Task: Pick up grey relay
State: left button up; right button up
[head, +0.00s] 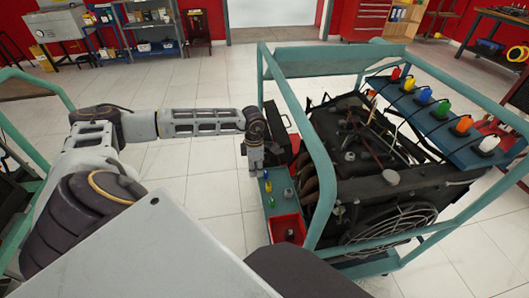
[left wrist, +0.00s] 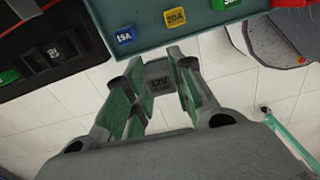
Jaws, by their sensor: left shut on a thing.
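The grey relay (left wrist: 158,80), marked 12V, is between the fingers of my left gripper (left wrist: 157,92) in the left wrist view. The fingers are shut on it, and it is by the edge of the teal shelf (left wrist: 200,30). I cannot tell whether it touches the shelf. In the head view my left gripper (head: 254,165) points down at the shelf's left edge, and the relay is not clearly visible there. My right gripper is in neither view.
A blue 15A fuse (left wrist: 124,35) and a yellow 20A fuse (left wrist: 174,18) stand on the shelf close to the fingers. A red bin (head: 287,229) sits nearer, and a black case (head: 276,122) lies behind. The engine stand's teal frame (head: 312,155) rises to the right.

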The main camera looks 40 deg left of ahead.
pick_arm(q)
jog(key=s+a, duration=0.5)
jog(key=s, duration=0.1)
jog(key=shift+s+a+p, duration=0.15)
jog(key=shift+a+p, duration=0.05)
jog(key=shift+p, duration=0.1)
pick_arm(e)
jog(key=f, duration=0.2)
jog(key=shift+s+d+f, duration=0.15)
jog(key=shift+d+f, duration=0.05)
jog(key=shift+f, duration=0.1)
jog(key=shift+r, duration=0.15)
